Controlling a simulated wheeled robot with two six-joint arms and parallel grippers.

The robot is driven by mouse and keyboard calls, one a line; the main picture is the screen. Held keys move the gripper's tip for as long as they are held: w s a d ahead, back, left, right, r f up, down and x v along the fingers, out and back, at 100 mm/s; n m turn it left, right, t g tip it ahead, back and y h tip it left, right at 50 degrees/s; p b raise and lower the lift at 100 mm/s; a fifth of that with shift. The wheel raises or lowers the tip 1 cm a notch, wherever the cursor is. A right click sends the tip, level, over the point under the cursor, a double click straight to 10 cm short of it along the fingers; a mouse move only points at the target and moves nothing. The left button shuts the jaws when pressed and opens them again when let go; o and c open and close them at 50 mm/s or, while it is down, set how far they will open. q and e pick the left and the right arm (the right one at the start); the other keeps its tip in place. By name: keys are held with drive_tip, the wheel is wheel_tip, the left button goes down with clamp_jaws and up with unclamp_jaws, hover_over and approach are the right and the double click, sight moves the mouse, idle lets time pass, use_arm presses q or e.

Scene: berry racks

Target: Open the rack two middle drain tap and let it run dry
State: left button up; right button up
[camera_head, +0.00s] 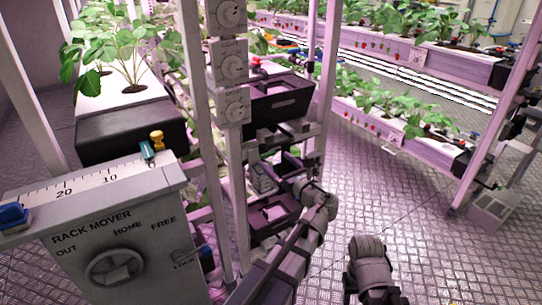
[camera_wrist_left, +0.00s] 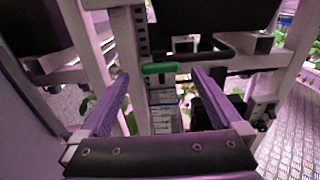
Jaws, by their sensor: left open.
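A green lever handle (camera_wrist_left: 160,68), which looks like the drain tap, lies level ahead of my left gripper in the left wrist view. A dark pipe (camera_wrist_left: 212,52) runs beside it under a black tray. My left gripper (camera_wrist_left: 160,90) is open and empty, its two purple-grey fingers spread to either side of the handle's line and apart from it. In the head view my left gripper (camera_head: 291,172) reaches in among the rack's lower shelves, partly hidden by its own wrist. The tap cannot be made out there. My right gripper is out of view; only part of that arm shows.
Rack posts (camera_head: 320,105) stand close to my left arm. Black trays (camera_head: 280,98) sit above and below it. The rack mover cabinet (camera_head: 60,265) fills the left front. Dials (camera_head: 232,68) are on a post. Open metal floor (camera_head: 400,215) lies right, before another planted rack.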

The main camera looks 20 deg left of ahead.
sight(270, 155)
use_arm(q)
drive_tip(key=shift+x, duration=1.9)
drive_tip(key=c, duration=1.4)
